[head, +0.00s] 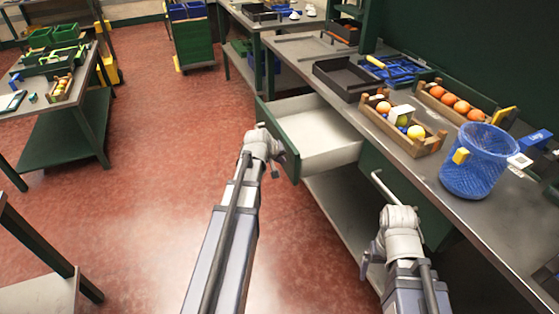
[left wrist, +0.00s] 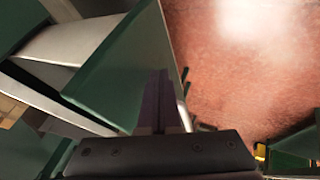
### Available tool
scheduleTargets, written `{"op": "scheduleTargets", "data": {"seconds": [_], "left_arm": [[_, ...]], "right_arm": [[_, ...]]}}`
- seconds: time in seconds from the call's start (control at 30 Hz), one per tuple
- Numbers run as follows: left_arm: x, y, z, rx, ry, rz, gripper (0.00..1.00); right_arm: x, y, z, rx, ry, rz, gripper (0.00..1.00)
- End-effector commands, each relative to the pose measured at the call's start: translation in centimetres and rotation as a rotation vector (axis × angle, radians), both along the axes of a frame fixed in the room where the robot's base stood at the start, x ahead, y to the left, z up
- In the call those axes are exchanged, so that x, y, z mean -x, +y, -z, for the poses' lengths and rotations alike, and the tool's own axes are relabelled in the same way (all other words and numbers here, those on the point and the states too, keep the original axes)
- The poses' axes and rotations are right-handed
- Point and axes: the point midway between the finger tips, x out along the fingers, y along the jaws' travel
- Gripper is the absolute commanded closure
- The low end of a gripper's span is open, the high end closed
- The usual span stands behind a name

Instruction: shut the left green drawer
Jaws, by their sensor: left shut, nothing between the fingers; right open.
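The left green drawer is pulled out from under the workbench, with its pale inside (head: 318,135) empty and its green front (head: 281,146) facing the aisle. In the left wrist view the green front (left wrist: 118,72) fills the middle left. My left gripper (head: 262,128) is at the outer side of that front, shut and empty. Its fingers (left wrist: 158,88) overlap the panel in the left wrist view; whether they touch it I cannot tell. My right gripper (head: 396,211) is open, close to the silver handle (head: 384,187) of the right drawer; its fingertips are largely hidden.
The workbench (head: 392,158) carries crates of fruit (head: 405,125), a blue mesh basket (head: 469,163) and a black tray (head: 346,78). A lower shelf (head: 335,205) runs beneath the drawers. The red floor (head: 160,150) on the left is clear.

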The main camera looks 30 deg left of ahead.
Motion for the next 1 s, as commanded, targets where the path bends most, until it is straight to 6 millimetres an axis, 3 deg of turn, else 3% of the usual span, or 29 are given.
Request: {"op": "scheduleTargets", "data": {"seconds": [0.17,0.33,0.8,1.0], "left_arm": [[-0.5,-0.3,0.0,0.001,0.0,0.002,1.0],[-2.7,-2.1,0.0,0.0,0.0,0.004,1.0],[-14.2,-11.8,0.0,0.001,-0.001,0.006,1.0],[-17.9,-15.0,0.0,0.0,-0.001,0.002,1.0]], "right_arm": [[0.0,0.0,0.0,0.0,0.0,0.0,0.0],[0.0,0.0,0.0,0.0,0.0,0.0,0.0],[0.0,0.0,0.0,0.0,0.0,0.0,0.0],[0.0,0.0,0.0,0.0,0.0,0.0,0.0]]}}
